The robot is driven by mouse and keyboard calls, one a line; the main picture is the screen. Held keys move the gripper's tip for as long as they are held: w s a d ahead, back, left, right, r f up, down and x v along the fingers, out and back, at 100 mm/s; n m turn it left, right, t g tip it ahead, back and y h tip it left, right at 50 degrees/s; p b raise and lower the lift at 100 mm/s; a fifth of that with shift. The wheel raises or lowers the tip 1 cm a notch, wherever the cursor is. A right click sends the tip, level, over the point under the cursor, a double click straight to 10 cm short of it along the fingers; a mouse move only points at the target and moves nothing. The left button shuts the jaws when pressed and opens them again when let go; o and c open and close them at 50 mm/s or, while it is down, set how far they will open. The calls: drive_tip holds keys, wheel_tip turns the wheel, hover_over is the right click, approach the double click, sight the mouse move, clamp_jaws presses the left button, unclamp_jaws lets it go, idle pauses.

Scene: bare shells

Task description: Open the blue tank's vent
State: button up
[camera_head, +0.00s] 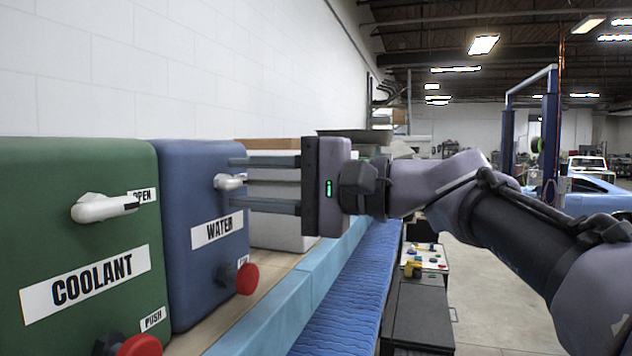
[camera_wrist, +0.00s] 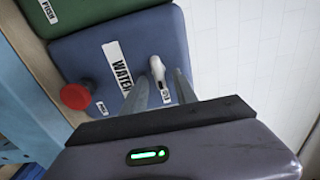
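The blue tank (camera_head: 192,275) stands at left centre, with a WATER label (camera_head: 217,230) on its front. Its white vent handle (camera_head: 230,182) sits near the upper right of that face; it also shows in the wrist view (camera_wrist: 157,68), beside a small label. A red push knob (camera_head: 246,279) is lower on the same face. My gripper (camera_head: 265,182) is open, its two fingers pointing at the tank, one above and one below the handle's level. In the wrist view the fingers (camera_wrist: 160,92) reach on either side of the handle's end. I cannot tell whether they touch it.
A green COOLANT tank (camera_head: 90,240) with its own white handle (camera_head: 100,208) and red knob (camera_head: 138,345) stands close on the left. White and brown boxes (camera_head: 275,220) are behind the blue tank. A quilted blue surface (camera_head: 345,300) runs along the front.

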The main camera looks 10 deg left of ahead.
drive_tip(key=s+d+b, duration=0.1)
drive_tip(key=d+b, duration=0.3)
drive_tip(key=d, duration=1.3)
drive_tip(key=shift+s+d, duration=0.2)
drive_tip(key=shift+s, duration=0.05)
drive_tip(key=shift+f, duration=0.1)
